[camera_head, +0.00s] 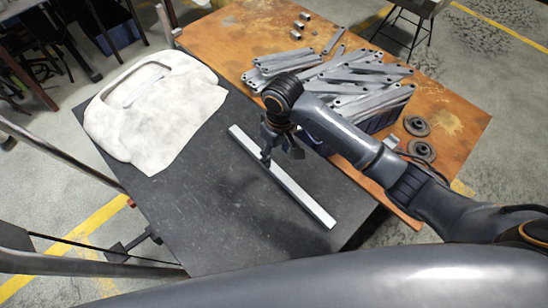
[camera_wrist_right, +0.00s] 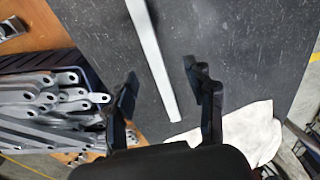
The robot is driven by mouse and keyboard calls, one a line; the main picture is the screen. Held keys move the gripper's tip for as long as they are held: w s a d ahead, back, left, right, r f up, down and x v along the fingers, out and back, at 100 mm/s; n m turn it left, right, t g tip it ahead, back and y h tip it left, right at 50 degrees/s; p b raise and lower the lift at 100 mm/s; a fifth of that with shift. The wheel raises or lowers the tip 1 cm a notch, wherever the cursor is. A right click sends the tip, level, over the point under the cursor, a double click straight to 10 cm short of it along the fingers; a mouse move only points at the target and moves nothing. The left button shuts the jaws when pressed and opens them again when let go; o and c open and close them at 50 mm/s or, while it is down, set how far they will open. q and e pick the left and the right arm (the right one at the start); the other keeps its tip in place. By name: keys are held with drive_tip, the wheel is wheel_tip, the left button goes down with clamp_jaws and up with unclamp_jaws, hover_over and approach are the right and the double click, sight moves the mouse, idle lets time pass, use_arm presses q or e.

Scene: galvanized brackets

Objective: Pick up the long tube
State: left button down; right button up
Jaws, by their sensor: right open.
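The long tube (camera_head: 300,193) is a straight, light grey bar lying flat on the dark table top (camera_head: 215,225). In the head view it runs diagonally from upper left to lower right. It also shows in the right wrist view (camera_wrist_right: 153,60), running from the top edge down between the fingers. My right gripper (camera_head: 277,158) is over the tube's upper half in the head view and hides part of it. In the right wrist view the right gripper (camera_wrist_right: 160,88) has its fingers apart, with nothing held between them. My left gripper is not in view.
A pile of galvanized brackets (camera_head: 355,75) lies on the rusty orange table (camera_head: 450,110), partly over a dark bin (camera_head: 378,121). Two round discs (camera_head: 417,126) lie beside it. A white cloth-like cover (camera_head: 150,110) lies at the dark table's far left. The dark table's front is clear.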

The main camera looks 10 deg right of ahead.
drive_tip(key=w+d, duration=0.1)
drive_tip(key=w, duration=0.1)
hover_over(278, 171)
wheel_tip(278, 171, down, 6)
drive_tip(key=shift+w+f+b, duration=0.1)
drive_tip(key=shift+f+b, duration=0.1)
drive_tip(key=shift+b, duration=0.2)
drive_tip(key=shift+f, duration=0.95)
wheel_tip(278, 171, down, 4)
drive_tip(key=shift+f, duration=0.1)
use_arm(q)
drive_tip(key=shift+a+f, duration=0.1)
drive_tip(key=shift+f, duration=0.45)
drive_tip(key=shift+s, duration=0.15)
use_arm(e)
clamp_jaws()
